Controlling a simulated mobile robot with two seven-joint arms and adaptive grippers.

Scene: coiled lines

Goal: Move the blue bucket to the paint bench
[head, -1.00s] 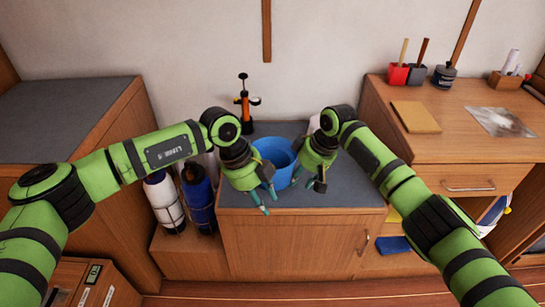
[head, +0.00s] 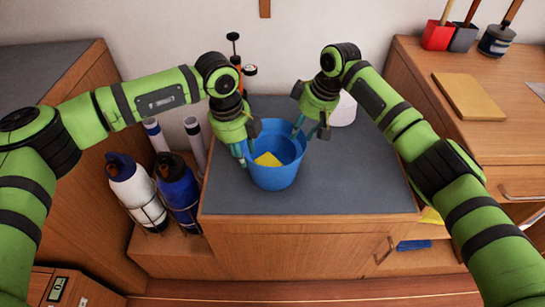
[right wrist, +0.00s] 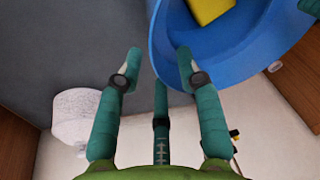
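The blue bucket (head: 275,176) stands upright on a low grey-topped cabinet (head: 330,185), with a yellow thing (head: 267,159) inside. In the right wrist view, the bucket (right wrist: 235,65) fills the upper right. My left gripper (head: 241,154) points down at the bucket's left rim; whether its fingers are closed on the wall is unclear. My right gripper (head: 310,130) is at the right rim. Its fingers (right wrist: 157,68) are apart, one overlapping the bucket's rim and one outside over the grey top. A wooden bench (head: 485,140) with brush pots, seemingly the paint bench, stands at right.
The bench holds a red pot (head: 437,35), a grey pot (head: 463,38), a dark jar (head: 496,41) and a tan board (head: 468,96). A white round object (head: 343,110) is behind my right gripper. Bottles (head: 137,190) stand left of the cabinet. The cabinet top's front is clear.

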